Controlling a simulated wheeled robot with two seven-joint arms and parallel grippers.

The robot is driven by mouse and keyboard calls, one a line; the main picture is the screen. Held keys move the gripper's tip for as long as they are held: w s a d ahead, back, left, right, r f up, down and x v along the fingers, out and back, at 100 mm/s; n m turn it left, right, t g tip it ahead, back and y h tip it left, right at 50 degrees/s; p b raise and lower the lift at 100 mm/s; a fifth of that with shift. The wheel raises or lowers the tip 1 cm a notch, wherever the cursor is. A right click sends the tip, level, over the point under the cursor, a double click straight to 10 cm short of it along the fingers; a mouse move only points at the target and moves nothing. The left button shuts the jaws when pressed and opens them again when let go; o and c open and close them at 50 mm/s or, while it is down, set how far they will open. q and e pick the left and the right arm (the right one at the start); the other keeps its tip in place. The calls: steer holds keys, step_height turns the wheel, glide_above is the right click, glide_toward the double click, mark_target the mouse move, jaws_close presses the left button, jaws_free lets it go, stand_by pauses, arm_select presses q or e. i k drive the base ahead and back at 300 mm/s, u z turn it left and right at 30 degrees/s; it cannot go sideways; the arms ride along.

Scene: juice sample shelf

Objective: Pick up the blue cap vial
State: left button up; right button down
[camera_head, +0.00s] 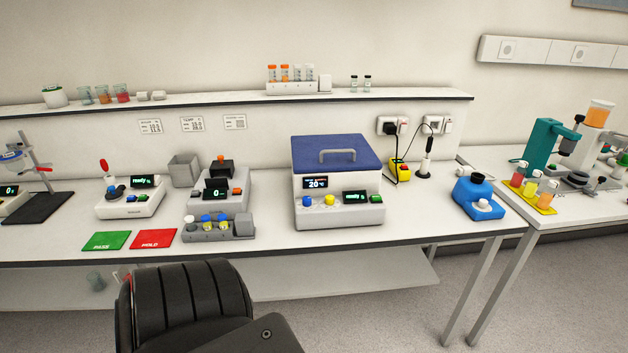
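A small grey rack (244,228) stands near the front edge of the bench, left of centre. It holds several small vials with coloured caps. A vial with a blue cap (206,219) is among them, upright in the rack. The vials are small in this view, and their bodies are mostly hidden by the rack. Neither of my gripper's fingertips can be made out in the head view, and nothing is seen touching the rack.
A grey device (233,204) stands right behind the rack. A white device with a blue lid (336,152) is to the right. Green (106,241) and red (153,239) mats lie to the left. A shelf (205,99) runs above.

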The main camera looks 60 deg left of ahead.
mark_target(222, 222)
steer(key=z, duration=1.25)
steer(key=k, duration=2.55)
steer(key=u, duration=0.05)
